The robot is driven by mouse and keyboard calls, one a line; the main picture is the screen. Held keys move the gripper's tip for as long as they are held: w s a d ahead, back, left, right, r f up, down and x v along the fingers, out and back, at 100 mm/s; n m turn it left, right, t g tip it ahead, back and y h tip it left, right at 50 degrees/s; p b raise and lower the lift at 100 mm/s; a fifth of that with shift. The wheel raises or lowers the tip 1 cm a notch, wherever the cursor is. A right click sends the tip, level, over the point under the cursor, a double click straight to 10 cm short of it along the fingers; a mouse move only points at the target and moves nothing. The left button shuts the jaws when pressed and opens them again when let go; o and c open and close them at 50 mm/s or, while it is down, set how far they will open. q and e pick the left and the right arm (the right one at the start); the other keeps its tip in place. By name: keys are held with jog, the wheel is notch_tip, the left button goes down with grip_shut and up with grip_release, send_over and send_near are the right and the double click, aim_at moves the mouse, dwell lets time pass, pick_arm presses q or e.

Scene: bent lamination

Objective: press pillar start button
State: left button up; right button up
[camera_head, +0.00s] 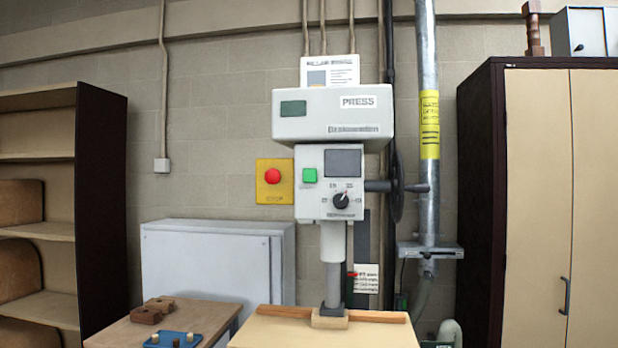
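The press (332,112) stands in the middle of the head view, a pale machine with a "PRESS" label on its upper housing. A red round button (272,175) on a yellow plate sits just left of the panel. A larger dark green rectangle (293,108) is on the upper housing. Neither of my grippers shows in this view.
Below the press ram (333,278) is a light worktable (270,335) with a wooden strip. A lower table (120,330) at left holds wooden blocks (152,310) and a blue plate (172,340). A shelf (103,200) stands left, a cabinet (535,200) right. A handwheel (397,187) juts right of the press.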

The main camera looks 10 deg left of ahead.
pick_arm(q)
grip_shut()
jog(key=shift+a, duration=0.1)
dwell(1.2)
